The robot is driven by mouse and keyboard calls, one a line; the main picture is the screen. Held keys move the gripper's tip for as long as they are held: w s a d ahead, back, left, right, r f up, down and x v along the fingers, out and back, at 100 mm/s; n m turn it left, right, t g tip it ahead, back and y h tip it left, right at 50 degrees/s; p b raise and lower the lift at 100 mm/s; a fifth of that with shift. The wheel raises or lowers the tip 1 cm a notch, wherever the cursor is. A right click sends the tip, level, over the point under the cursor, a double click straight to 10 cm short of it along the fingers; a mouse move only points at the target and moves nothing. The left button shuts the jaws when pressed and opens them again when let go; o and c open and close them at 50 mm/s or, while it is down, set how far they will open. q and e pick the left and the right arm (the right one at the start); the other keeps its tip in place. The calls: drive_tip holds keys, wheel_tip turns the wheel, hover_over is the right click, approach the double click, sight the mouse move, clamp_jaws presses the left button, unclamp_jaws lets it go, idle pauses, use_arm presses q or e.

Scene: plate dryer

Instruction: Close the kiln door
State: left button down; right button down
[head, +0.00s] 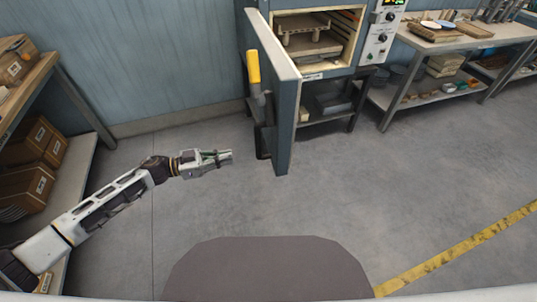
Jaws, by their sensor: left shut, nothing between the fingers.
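The kiln (369,32) stands at the back, right of centre, on a dark metal stand. Its blue-grey door (285,110) is swung wide open toward me, hinged at the left of the opening. A handle with a yellow grip (253,67) is on the door's outer left face. Inside the chamber there are shelves (308,45). My left gripper (230,156) is shut and empty, left of the door's lower part and apart from it in the picture. My right gripper is not in view.
A shelf with cardboard boxes (28,185) stands at the left. A workbench (467,37) with pottery and tools stands at the right. The control panel (383,35) is right of the chamber. Grey floor (400,190) in front is clear, with a yellow line (460,248).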

sight(276, 149)
use_arm(q)
drive_tip(key=shift+s, duration=0.1)
drive_tip(key=shift+d+r, duration=0.1)
drive_tip(key=shift+d, duration=0.1)
drive_tip(key=shift+x, duration=6.85)
